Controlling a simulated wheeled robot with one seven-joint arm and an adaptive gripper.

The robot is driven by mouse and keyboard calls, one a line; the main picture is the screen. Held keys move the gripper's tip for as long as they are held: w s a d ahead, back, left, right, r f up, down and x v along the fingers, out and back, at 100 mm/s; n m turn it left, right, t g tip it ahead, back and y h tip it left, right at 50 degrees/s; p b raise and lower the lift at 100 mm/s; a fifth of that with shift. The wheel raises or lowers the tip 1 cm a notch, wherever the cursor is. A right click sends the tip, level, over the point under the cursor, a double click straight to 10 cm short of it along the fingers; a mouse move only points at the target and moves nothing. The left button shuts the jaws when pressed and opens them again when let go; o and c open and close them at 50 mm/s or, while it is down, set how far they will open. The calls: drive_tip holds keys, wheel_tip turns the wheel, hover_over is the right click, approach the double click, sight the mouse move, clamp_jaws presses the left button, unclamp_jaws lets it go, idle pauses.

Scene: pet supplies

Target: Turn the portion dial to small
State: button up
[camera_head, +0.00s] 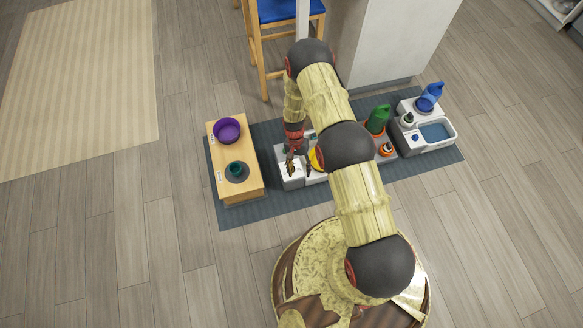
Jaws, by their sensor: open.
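My gripper (299,170) points down over a small white unit (293,182) near the middle of the mat. Its fingers are apart, and nothing shows between them. The white unit has dark marks on its top and front, too small to read. I cannot make out the portion dial or its setting; the gripper covers part of the unit. I cannot tell whether the fingers touch it.
Green and orange containers (378,119) and a white basin (450,125) with a blue jug (430,95) are at right. A stool (268,45) and pale cabinet (385,40) stand behind.

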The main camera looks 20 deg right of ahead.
wheel_tip(320, 180, down, 13)
drive_tip(key=w+m+t, duration=0.1)
drive_tip(key=m, duration=0.2)
drive_tip(key=w+m+t, duration=0.1)
drive_tip(key=w, duration=0.2)
drive_tip(key=w+m, duration=0.1)
drive_tip(key=w, duration=0.2)
drive_tip(key=w+f+m+t, duration=0.1)
drive_tip(key=w, duration=0.3)
drive_tip(key=shift+t, duration=0.3)
drive_tip(key=shift+w+m+t, duration=0.3)
drive_tip(key=shift+w+m, duration=0.3)
drive_tip(key=shift+m, duration=0.5)
wheel_tip(320, 180, down, 8)
drive_tip(key=b, duration=0.3)
drive_tip(key=shift+r, duration=0.15)
drive_tip(key=shift+c, duration=1)
drive_tip(key=c, duration=1)
drive_tip(key=shift+o, duration=0.2)
